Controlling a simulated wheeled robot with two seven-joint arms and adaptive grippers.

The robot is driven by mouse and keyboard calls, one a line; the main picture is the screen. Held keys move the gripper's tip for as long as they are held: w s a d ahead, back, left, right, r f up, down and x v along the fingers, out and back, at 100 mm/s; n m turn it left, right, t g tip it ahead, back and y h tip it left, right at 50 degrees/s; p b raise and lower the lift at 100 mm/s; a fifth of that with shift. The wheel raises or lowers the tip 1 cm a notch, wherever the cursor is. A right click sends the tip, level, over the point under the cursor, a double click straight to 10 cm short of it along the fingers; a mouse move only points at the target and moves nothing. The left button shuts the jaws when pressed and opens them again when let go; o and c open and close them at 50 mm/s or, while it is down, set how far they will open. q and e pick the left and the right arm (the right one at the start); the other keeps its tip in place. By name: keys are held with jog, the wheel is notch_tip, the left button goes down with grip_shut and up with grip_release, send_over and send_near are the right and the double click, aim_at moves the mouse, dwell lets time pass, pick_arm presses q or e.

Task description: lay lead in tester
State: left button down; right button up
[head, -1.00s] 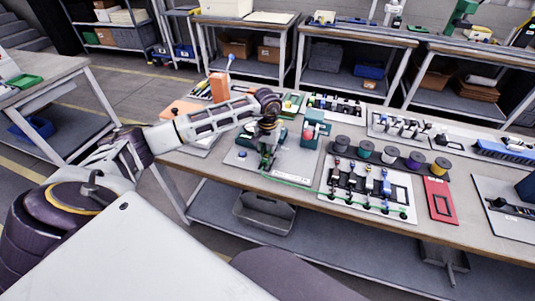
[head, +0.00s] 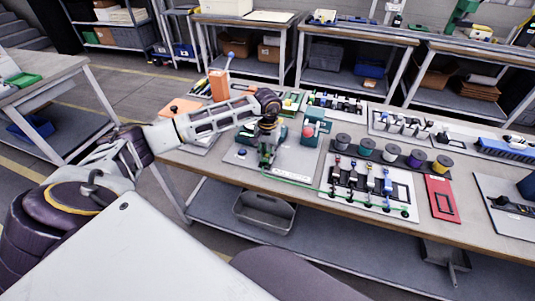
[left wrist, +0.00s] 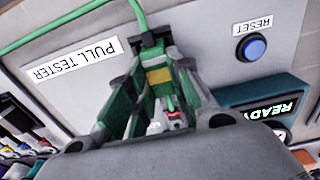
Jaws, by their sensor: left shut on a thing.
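My left gripper (head: 265,158) is over the pull tester plate (head: 286,160) and points down at it. In the left wrist view its fingers (left wrist: 157,65) are shut on the green lead (left wrist: 138,12). In that view the tester (left wrist: 105,88) shows its PULL TESTER label, a blue RESET button (left wrist: 257,47) and a READY display (left wrist: 270,108). In the head view the green lead (head: 345,199) runs right from the gripper along the front of a board. The lead's gripped end is largely hidden between the fingers. My right gripper is not in view.
A white board (head: 340,199) with colored connectors lies right of the tester. Several wire spools (head: 389,154) stand behind it, with a red tray (head: 440,197) to the right. An orange block (head: 218,85) stands behind my left arm.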

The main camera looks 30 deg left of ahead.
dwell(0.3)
pick_arm(q)
jog(key=c, duration=1.2)
grip_release()
notch_tip(320, 180, up, 12)
